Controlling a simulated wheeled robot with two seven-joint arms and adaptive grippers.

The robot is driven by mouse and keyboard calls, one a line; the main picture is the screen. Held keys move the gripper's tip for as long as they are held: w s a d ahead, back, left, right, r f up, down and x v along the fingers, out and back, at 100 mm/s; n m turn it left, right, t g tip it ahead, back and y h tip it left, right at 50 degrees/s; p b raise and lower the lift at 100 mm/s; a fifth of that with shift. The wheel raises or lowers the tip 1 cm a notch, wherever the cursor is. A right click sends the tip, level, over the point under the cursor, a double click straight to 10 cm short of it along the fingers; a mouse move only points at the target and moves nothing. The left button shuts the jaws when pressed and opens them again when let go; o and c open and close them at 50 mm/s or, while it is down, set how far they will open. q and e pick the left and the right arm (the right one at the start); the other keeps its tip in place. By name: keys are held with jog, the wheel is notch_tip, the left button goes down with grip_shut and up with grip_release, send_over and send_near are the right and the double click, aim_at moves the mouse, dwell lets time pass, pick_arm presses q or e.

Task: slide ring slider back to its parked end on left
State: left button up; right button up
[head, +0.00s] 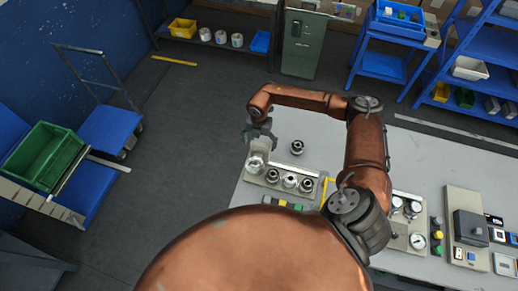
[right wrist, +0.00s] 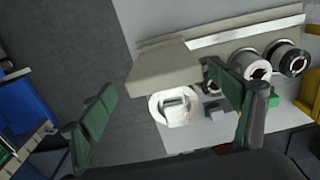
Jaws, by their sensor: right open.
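In the head view my right gripper (head: 260,138) hangs over the left end of a pale panel (head: 279,187) on the bench. In the right wrist view my right gripper (right wrist: 160,84) is open, with one green-padded finger on each side of the picture. Between the fingers is a beige block (right wrist: 163,72), with a pale round ring (right wrist: 159,107) around a squarish centre just below it. I cannot tell for sure which of these is the ring slider, or whether a finger touches either. My left gripper is not in view.
Several round metal parts, such as this dark-centred one (head: 290,181), line the panel right of my gripper. A loose round part (head: 297,147) sits behind them. Gauges (head: 417,241) and a grey box (head: 470,227) stand further right. Floor is open left of the bench (head: 325,150).

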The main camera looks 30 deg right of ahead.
notch_tip(320, 180, up, 6)
dwell(0.7)
